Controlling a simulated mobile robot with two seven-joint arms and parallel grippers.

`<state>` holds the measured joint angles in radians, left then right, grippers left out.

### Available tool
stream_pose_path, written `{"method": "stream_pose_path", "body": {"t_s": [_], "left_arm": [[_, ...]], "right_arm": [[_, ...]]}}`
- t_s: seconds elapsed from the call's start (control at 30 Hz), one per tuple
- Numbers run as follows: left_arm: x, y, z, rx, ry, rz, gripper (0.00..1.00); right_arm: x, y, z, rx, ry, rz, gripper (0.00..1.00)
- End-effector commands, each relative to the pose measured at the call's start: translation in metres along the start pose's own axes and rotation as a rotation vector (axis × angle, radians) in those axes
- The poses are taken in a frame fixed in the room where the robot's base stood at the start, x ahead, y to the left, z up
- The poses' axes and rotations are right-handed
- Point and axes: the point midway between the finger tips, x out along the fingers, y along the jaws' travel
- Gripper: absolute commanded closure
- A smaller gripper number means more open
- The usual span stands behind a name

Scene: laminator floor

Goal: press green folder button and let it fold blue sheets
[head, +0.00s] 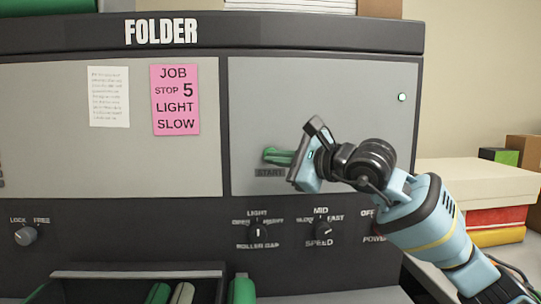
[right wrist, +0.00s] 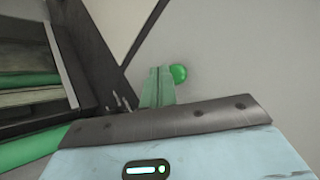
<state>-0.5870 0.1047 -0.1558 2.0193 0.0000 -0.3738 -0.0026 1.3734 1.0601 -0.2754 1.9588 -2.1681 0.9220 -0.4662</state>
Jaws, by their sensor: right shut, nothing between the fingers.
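The grey folder machine (head: 110,160) fills most of the head view. My right gripper (head: 274,157) is at the right panel, just above the START label (head: 270,172), with its pale green fingers shut and empty. In the right wrist view the shut fingers (right wrist: 158,86) point at the panel, and the round green button (right wrist: 179,74) shows just to the right of their tips. I cannot tell whether they touch it. In the head view the button is hard to tell from the fingers. I see no blue sheets. My left gripper is out of view.
A pink job note (head: 175,100) and a white note (head: 109,97) are on the left panel. Knobs for roller gap (head: 258,233) and speed (head: 323,231) sit below. Green rollers (head: 242,290) show at the bottom. Boxes (head: 475,180) stand at the right.

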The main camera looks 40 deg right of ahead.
Motion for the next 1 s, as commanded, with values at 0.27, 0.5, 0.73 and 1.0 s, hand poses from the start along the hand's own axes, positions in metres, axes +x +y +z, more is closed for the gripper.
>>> {"method": "stream_pose_path", "body": {"t_s": [0.27,0.5,0.73,1.0], "left_arm": [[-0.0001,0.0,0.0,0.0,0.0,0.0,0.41],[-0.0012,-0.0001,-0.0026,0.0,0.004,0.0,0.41],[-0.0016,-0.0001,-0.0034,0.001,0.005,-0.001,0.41],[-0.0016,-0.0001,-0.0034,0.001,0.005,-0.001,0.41]], "right_arm": [[0.0,0.0,0.0,0.0,0.0,0.0,1.0],[0.0037,-0.003,-0.002,0.0,-0.001,0.0,1.0],[0.0061,-0.0043,-0.0043,0.001,-0.001,0.0,1.0],[0.0063,-0.0043,-0.0045,0.0,0.0,0.0,1.0]]}}
